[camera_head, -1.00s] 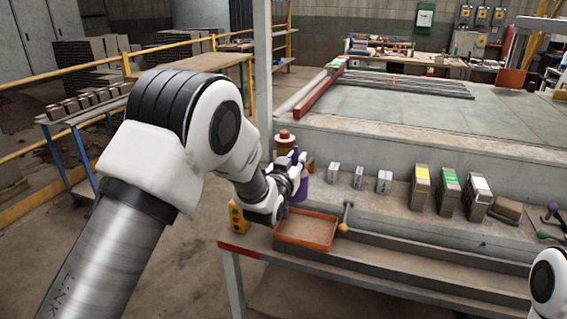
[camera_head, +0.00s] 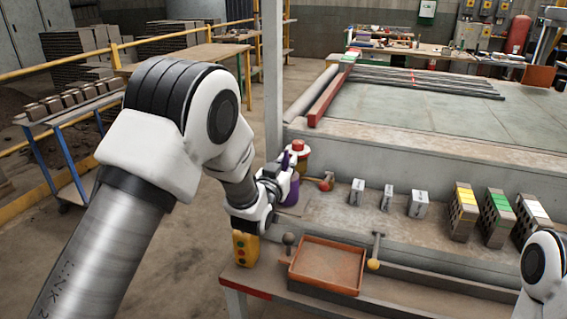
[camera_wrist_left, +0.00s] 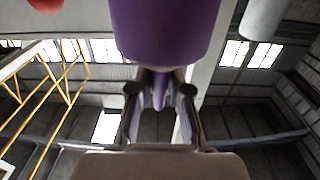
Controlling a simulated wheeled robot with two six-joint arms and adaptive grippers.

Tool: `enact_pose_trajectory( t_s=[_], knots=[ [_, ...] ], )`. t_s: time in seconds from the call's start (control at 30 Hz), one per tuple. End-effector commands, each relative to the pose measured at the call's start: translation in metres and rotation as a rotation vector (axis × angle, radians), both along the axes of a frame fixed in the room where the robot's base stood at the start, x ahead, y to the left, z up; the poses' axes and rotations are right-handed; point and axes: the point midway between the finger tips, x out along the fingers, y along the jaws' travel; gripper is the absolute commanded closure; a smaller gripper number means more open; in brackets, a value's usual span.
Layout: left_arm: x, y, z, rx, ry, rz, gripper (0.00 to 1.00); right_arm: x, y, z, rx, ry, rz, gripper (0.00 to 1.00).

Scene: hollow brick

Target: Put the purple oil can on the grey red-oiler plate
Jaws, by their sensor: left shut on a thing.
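The purple oil can (camera_head: 290,190) is in my left gripper (camera_head: 273,183), at the left end of the bench in the head view. In the left wrist view the can's purple body (camera_wrist_left: 165,30) fills the top, with a narrow purple part between the two fingers (camera_wrist_left: 160,100). The gripper is shut on it. The can looks upright; I cannot tell whether its base touches the bench. A red-topped oiler (camera_head: 299,150) with a yellowish band stands just behind it. I cannot make out the grey plate. My right gripper is out of view; only part of that arm shows.
A yellow control box (camera_head: 244,248) and an orange tray (camera_head: 328,267) are at the front. A yellow-ended lever (camera_head: 375,250) and a red-knobbed part (camera_head: 326,183) are near. Small grey blocks (camera_head: 387,197) and hollow bricks (camera_head: 464,211) stand to the right.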

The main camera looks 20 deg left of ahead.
Motion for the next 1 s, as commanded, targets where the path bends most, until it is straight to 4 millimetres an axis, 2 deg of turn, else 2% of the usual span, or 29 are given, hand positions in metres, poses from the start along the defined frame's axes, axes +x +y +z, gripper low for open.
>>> enact_pose_trajectory(
  t_s=[0.03,0.17,0.2,0.27,0.57,0.67,0.77,1.0],
  knots=[
    [-0.001,0.000,-0.006,0.000,-0.003,0.000,1.00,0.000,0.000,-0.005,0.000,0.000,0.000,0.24],
    [-0.001,0.000,-0.003,-0.001,-0.003,0.000,1.00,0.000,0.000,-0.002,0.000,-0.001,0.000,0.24],
    [-0.001,0.000,-0.004,-0.001,-0.001,0.000,0.79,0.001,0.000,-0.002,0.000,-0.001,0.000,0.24],
    [-0.001,0.000,-0.004,-0.001,-0.001,0.001,0.58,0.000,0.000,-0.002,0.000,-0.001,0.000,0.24],
    [-0.002,0.000,-0.004,-0.001,-0.002,0.001,0.58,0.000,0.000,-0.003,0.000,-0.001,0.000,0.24],
    [-0.009,0.000,-0.004,0.000,-0.001,0.001,0.58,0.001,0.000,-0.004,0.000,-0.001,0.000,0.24],
    [-0.026,0.001,-0.006,0.000,0.001,0.001,0.58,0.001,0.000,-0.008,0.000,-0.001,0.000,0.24],
    [-0.088,0.002,-0.007,0.001,0.001,0.000,0.58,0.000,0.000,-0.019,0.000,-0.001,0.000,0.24]
  ],
)
